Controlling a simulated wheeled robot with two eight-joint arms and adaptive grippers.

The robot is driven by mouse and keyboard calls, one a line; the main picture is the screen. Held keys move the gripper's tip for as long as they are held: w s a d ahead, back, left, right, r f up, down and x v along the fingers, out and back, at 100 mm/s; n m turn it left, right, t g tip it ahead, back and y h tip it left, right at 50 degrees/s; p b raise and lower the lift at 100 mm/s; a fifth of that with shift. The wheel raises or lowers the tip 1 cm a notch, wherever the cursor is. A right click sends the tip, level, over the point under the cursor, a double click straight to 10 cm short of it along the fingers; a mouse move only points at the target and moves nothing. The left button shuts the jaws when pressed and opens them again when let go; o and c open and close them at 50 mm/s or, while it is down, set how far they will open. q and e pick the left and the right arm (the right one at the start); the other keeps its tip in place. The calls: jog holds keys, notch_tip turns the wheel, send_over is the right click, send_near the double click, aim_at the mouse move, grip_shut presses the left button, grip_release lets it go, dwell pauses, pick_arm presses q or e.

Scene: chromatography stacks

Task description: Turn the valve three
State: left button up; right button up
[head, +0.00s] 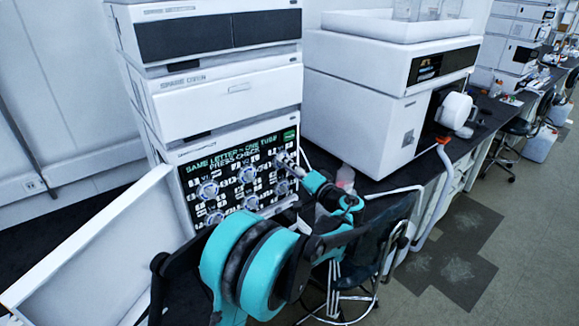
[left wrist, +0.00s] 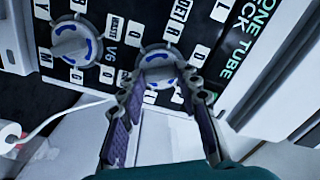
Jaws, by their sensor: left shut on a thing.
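The valve panel (head: 232,181) is a black face with several round silver knobs and white letter tiles. Green text on it reads about same letter, one tube and press check. My left gripper (head: 290,163) reaches the upper right knob, valve three by its place (head: 281,158). In the left wrist view the gripper (left wrist: 165,76) is shut on this knob (left wrist: 157,61), one finger on each side. Its own label is not readable there. The knob marked V6 (left wrist: 75,43) sits beside it, untouched. My right gripper is not in view.
An open white door (head: 100,255) stands out at the panel's left. White instrument boxes (head: 220,100) are stacked above the panel. A large white instrument (head: 360,100) stands on the dark bench to the right. A dark chair (head: 375,240) stands close to my left arm.

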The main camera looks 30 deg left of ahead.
pick_arm(q)
jog(key=o, duration=1.1)
jog(key=v, duration=1.2)
